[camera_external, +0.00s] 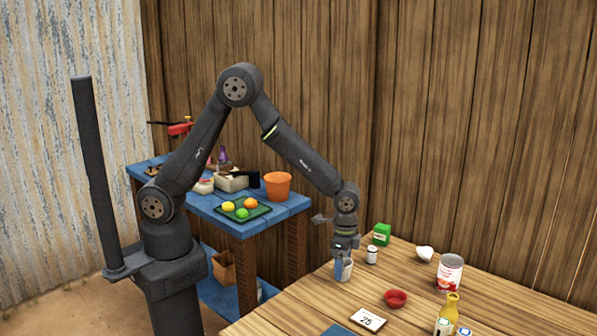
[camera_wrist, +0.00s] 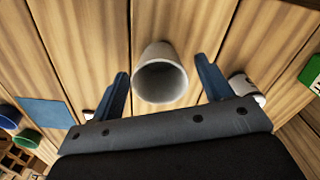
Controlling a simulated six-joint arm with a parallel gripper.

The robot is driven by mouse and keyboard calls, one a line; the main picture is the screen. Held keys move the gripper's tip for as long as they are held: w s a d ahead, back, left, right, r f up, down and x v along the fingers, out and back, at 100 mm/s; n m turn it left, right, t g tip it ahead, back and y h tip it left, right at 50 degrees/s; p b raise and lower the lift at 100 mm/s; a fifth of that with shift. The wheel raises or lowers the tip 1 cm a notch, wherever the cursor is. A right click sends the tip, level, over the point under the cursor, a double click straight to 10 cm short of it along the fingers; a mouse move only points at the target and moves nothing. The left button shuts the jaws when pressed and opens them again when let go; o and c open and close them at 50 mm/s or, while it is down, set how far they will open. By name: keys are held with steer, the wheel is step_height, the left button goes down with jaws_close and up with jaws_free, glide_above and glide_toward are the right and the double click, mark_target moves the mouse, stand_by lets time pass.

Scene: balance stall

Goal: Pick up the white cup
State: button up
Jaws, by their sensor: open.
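The white cup (camera_wrist: 147,81) stands on the wooden table, its open rim and grey inside facing the wrist camera. My gripper (camera_wrist: 161,66) is open, with one blue finger on each side of the cup. Gaps show between the cup and both fingers in the wrist view. In the external view my gripper (camera_external: 340,268) points down at the table's far left edge. There the cup (camera_external: 347,271) is partly hidden behind a blue finger. Whether the fingertips reach below the rim is hard to tell.
A small white jar (camera_external: 372,255) stands close by, just outside the right finger in the wrist view (camera_wrist: 243,84). A green box (camera_external: 381,234) is behind it. A red bowl (camera_external: 395,299), a can (camera_external: 449,272) and a yellow bottle (camera_external: 447,314) stand further right.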

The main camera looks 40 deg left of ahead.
steer(key=c, duration=1)
